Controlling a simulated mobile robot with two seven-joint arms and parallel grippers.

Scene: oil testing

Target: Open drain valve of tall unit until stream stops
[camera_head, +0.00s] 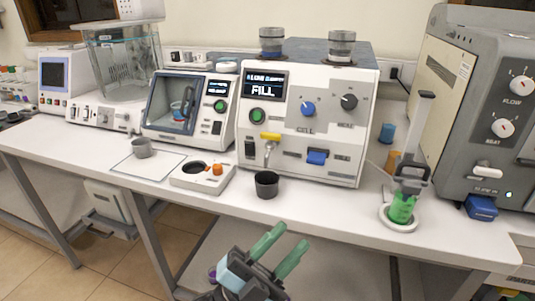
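The white unit with the FILL display (263,89) stands at the middle of the bench. A yellow lever (270,136) sits low on its front, lying roughly level, with a metal spout (267,155) beneath it. I cannot make out any stream at the spout. A dark cup (266,185) stands on the bench below the spout. My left gripper (291,236) is at the bottom middle, in front of the bench and below the cup in the picture. Its two green fingers are apart with nothing between them. My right gripper is not in view.
A stand with a green vessel (402,209) is at the right. A grey machine (480,90) stands behind it. The front edge right of the cup is clear.

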